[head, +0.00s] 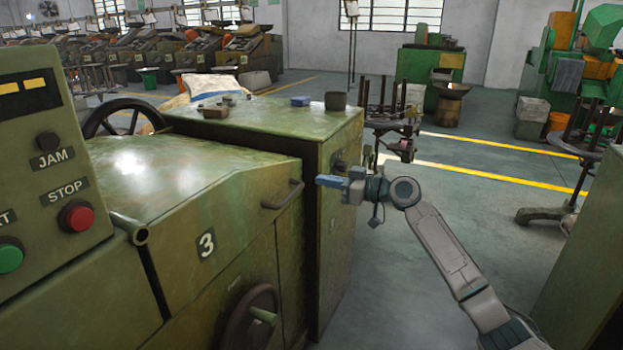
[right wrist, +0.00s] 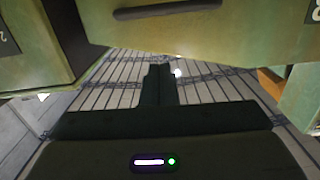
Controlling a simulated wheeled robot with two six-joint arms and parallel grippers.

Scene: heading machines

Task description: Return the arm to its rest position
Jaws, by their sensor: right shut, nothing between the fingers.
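My right arm comes in from the lower right of the head view and reaches up and left. Its gripper (head: 330,181) is shut and empty, with the blue-grey fingertips pointing left, in front of the green machine's cabinet (head: 335,250) and to the right of the lid handle (head: 284,194). In the right wrist view the shut fingers (right wrist: 159,72) show in the middle, and a dark handle (right wrist: 167,9) on a green panel lies beyond them. I cannot tell whether the fingertips touch the machine. My left gripper is not in view.
A control panel with a red STOP button (head: 76,216) and a green button (head: 10,256) stands at the left. A handwheel (head: 252,318) juts from the machine's front. A round rack (head: 590,145) stands at the right. The floor (head: 455,215) behind my arm is open.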

